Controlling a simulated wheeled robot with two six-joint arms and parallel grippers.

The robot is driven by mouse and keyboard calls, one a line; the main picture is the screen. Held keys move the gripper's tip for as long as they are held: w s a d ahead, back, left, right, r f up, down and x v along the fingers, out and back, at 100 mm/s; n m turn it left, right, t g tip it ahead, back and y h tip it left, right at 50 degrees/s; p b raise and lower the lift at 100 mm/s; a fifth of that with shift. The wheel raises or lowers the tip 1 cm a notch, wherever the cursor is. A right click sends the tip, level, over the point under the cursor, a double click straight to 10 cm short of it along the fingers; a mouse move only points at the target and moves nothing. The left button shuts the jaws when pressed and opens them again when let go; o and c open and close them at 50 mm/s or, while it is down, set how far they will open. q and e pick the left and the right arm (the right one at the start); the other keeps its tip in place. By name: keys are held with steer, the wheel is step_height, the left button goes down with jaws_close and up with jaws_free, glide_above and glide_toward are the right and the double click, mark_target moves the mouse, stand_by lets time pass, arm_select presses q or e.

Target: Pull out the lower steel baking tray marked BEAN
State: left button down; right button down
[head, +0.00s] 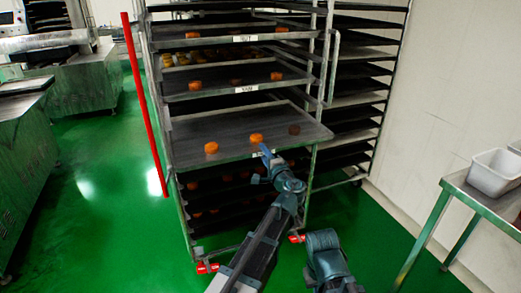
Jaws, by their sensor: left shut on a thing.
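The lower steel baking tray (233,129) sits in the rack at mid-height and sticks out at the front further than the trays above. Two orange pieces and one darker brown piece lie on it. My left gripper (266,154) is at the middle of its front edge and shut on it; it partly covers the label there, so I cannot read the lettering. Two upper trays, a middle one (205,86) and a top one (215,38), carry white labels too small to read surely. My right arm shows at bottom centre, but its gripper does not show.
The wheeled rack (324,75) has red feet and dark trays lower down. A red bar (144,105) stands at its left. A metal table (480,200) with a pale bin (495,172) is at right. Green floor is open at left, with machines beyond.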

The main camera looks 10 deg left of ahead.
arm_select(q)
steer(key=shift+s+d, duration=0.1)
stand_by(0.3)
steer(key=c, duration=0.6)
jaws_free()
